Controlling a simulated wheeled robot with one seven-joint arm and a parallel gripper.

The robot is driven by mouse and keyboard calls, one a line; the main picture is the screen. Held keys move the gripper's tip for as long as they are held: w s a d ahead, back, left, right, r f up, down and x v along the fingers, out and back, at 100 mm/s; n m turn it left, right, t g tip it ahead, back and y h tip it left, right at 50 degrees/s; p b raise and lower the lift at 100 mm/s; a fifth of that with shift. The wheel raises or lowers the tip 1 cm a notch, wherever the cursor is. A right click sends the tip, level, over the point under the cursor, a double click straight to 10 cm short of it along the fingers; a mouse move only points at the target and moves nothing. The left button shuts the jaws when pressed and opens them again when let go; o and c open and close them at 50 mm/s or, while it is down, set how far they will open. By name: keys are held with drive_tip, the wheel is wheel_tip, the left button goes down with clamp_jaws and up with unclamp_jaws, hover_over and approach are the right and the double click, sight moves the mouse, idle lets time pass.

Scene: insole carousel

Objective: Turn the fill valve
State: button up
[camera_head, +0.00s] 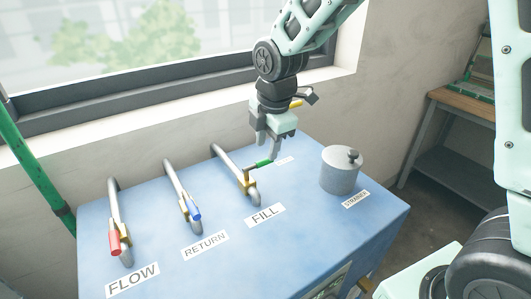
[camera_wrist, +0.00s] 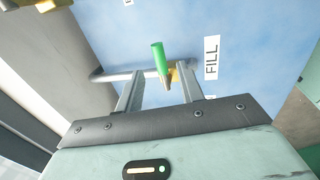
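The fill valve is a brass body (camera_head: 249,186) on a grey pipe, with a green handle (camera_head: 263,163) turned crosswise to the pipe. A FILL label (camera_head: 265,215) lies in front of it. My gripper (camera_head: 268,150) points down just above the outer end of the green handle. In the wrist view my gripper's two fingers (camera_wrist: 158,90) stand apart, and the green handle (camera_wrist: 159,60) shows in line with the gap, nearer the right finger. I cannot tell whether a finger touches the handle. The gripper is open and holds nothing.
To the left stand the RETURN valve with a blue handle (camera_head: 194,212) and the FLOW valve with a red handle (camera_head: 115,243), both roughly along their pipes. A grey lidded strainer (camera_head: 340,174) stands right of the fill valve. Behind the blue table (camera_head: 225,265) are a wall and window.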

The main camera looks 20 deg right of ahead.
sight(265, 160)
drive_tip(key=shift+w+a+f, duration=0.1)
drive_tip(key=shift+w+f, duration=0.1)
drive_tip(key=shift+f, duration=0.85)
drive_tip(key=shift+w+f, duration=0.2)
drive_tip(key=shift+f, duration=0.8)
clamp_jaws()
